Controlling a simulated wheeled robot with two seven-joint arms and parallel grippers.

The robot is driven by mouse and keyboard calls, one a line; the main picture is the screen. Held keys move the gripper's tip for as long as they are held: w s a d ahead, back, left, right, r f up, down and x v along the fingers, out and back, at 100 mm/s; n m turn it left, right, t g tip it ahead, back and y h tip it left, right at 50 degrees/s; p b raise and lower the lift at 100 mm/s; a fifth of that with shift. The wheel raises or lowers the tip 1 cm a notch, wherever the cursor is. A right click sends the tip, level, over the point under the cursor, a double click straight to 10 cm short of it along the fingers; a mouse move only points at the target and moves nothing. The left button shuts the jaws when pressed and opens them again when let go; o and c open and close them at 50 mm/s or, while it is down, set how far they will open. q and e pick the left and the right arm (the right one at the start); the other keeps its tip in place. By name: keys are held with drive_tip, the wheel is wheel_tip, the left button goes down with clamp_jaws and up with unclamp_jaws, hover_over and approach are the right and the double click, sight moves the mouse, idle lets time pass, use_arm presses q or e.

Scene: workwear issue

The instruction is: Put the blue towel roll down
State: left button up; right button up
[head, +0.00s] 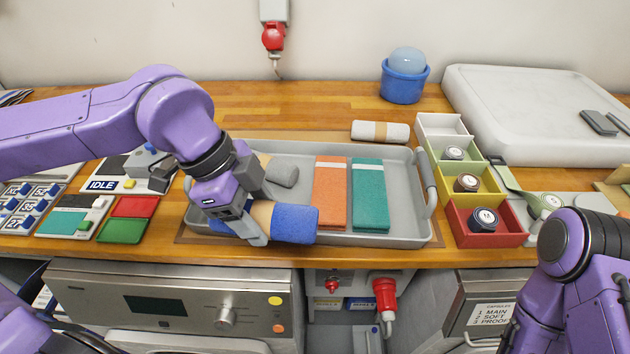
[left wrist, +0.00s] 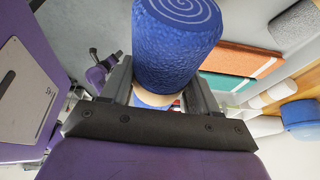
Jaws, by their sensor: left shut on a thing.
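The blue towel roll (head: 295,223) has a tan band around its middle and lies roughly level at the front left of the grey tray (head: 400,240). My left gripper (head: 258,236) is shut on it around the band. In the left wrist view the blue towel roll (left wrist: 178,35) shows its spiral end between the two fingers (left wrist: 160,90). I cannot tell whether the roll touches the tray floor. My right arm is at the lower right of the head view, and its gripper is out of the picture.
In the tray are a grey roll (head: 283,171), an orange folded towel (head: 330,195) and a teal folded towel (head: 369,200). A white roll (head: 380,132) lies behind the tray. Coloured bins (head: 510,232) stand to the right, and an IDLE panel (head: 103,185) lies to the left.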

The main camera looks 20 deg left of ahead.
use_arm(q)
drive_tip(key=shift+w+n, duration=0.2)
drive_tip(key=shift+n, duration=0.1)
drive_tip(key=w+a+f+p, duration=0.1)
drive_tip(key=w+a+f, duration=0.1)
drive_tip(key=w+f, duration=0.1)
drive_tip(key=w+a+f+p, duration=0.1)
drive_tip(key=w+f+p, duration=0.1)
drive_tip(key=w, duration=0.3)
drive_tip(key=w+a+f+p, duration=0.1)
drive_tip(key=w+a+f, duration=0.1)
drive_tip(key=w+f, duration=0.1)
drive_tip(key=shift+w+a+f+p, duration=0.3)
drive_tip(key=shift+w+f, duration=0.1)
drive_tip(key=shift+f, duration=0.2)
wheel_tip(320, 180, down, 4)
drive_tip(key=shift+w+r, duration=0.15)
drive_tip(key=shift+r, duration=0.05)
drive_tip(key=o, duration=1.1)
drive_tip(key=shift+a+r, duration=0.1)
drive_tip(key=b+v, duration=0.1)
drive_tip(key=v, duration=1.1)
